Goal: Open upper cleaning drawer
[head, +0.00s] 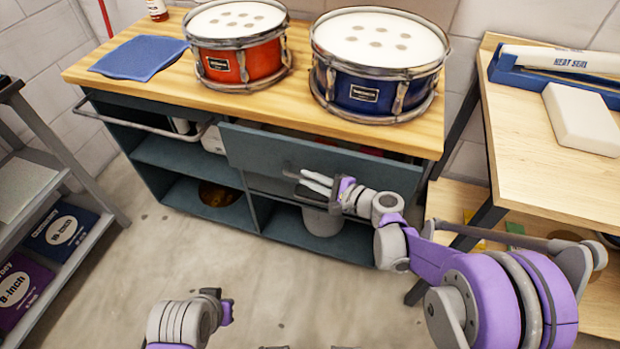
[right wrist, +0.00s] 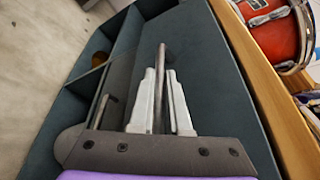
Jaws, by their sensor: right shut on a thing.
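The upper drawer (head: 300,157) is the dark teal front under the right half of the wooden bench top. It stands partly pulled out, and a bit of its inside with something red shows behind the front. My right gripper (head: 316,184) is at the drawer front, shut on the drawer's bar handle (head: 292,172). In the right wrist view the handle (right wrist: 161,70) passes between the two pale fingers (right wrist: 158,100), and the drawer front (right wrist: 205,60) lies behind them. My left gripper (head: 222,305) is low in the head view, away from the bench; its fingers are not clear.
A red drum (head: 238,65) and a blue drum (head: 378,92) stand on the bench top (head: 150,75) beside a blue cloth (head: 140,57). Open shelves (head: 180,158) lie below. A side table (head: 535,150) stands right, a rack (head: 45,150) left. The floor in front is clear.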

